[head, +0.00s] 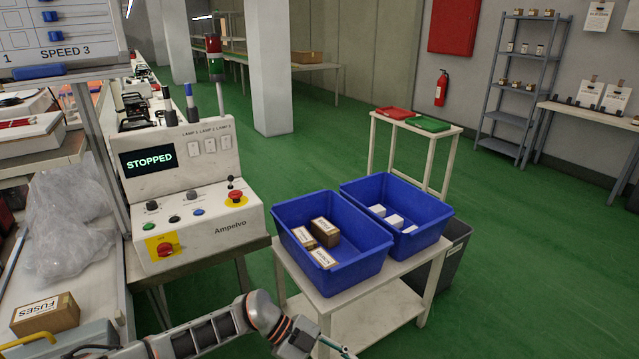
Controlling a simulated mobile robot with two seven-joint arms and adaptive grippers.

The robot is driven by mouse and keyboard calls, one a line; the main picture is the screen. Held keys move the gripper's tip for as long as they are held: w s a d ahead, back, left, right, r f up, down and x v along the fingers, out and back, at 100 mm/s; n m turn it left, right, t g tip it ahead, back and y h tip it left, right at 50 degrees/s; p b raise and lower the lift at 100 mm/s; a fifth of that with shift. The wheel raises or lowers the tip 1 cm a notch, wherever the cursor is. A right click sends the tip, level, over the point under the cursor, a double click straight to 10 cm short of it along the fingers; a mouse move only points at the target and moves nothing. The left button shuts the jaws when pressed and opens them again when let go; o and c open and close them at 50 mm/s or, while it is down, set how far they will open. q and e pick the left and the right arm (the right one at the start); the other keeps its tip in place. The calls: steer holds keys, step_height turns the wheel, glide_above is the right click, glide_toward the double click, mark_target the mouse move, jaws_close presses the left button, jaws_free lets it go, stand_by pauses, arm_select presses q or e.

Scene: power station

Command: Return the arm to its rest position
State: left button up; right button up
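My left arm (220,325) comes in along the bottom edge from the left, in grey and white links with orange rings. Its gripper (332,346) is at the bottom centre, in front of the white stand that holds two blue bins. The gripper is partly cut off by the frame edge, and I cannot tell whether its fingers are open or shut. No held object shows. My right arm and gripper are not in view.
A left blue bin (352,262) holds brown boxes; a right blue bin (432,212) holds white boxes. Both stand on a white stand (385,293). The Ampelvo control panel (195,215) reads STOPPED. A FUSES box (45,316) lies at left. Green floor (540,280) is open at right.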

arm_select(q)
steer(key=s+d+r+n+t+h, duration=0.35)
steer(key=d+r+h, duration=0.25)
steer(key=d, duration=0.2)
steer(key=w+a+f+n+t+y, duration=0.1)
steer(key=a+f+n+t+y, duration=0.1)
steer(key=a+n+t+y, duration=0.4)
steer(key=w+a+f+n+t+y, duration=0.1)
steer(key=w+a+n+t, duration=0.1)
steer(key=a+n+t, duration=0.7)
steer(key=s+a+f+n+g+y, duration=0.1)
steer(key=s+a+f+y, duration=0.1)
steer(key=a, duration=0.4)
steer(key=s+a+f+n+g+y, duration=0.1)
steer(key=s+a+f+y, duration=0.1)
steer(key=s+a+f, duration=0.3)
steer(key=s+a+f+n+g+y, duration=0.1)
steer(key=s+a+f+g+y, duration=0.1)
steer(key=s+a, duration=0.4)
step_height(320, 180, down, 2)
steer(key=shift+s+a+f+y, duration=0.15)
steer(key=shift+a+y, duration=0.45)
steer(key=shift+a, duration=0.55)
